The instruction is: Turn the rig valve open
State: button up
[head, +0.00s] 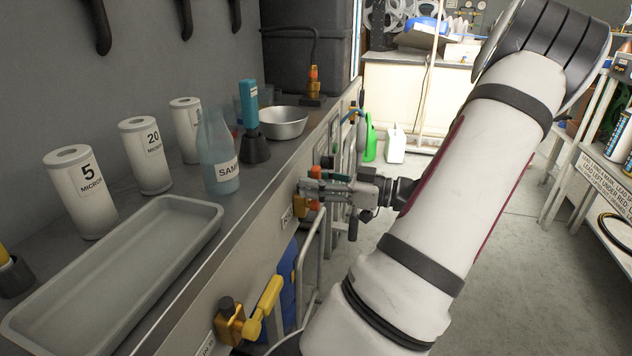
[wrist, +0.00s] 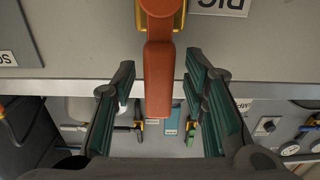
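The rig valve has an orange-red lever handle (wrist: 158,80) on a yellow body (wrist: 178,20), mounted on the bench's front panel. In the wrist view the lever points down the picture, between my gripper's two dark green-padded fingers (wrist: 160,85). A label beside the valve (wrist: 220,5) is upside down and partly cut off. In the head view my gripper (head: 322,188) is at the bench front by the yellow valve body (head: 300,207); its fingers mostly hide the lever.
A yellow-handled valve (head: 262,308) sticks out nearer on the same panel. The bench top holds a grey tray (head: 190,215), filter cartridges, a sample bottle (head: 217,155) and a metal bowl (head: 276,122). A metal rail (head: 305,265) stands below my gripper. Open floor lies to the right.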

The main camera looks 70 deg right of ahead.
jog(key=s+d, duration=0.1)
jog(key=s, duration=1.1)
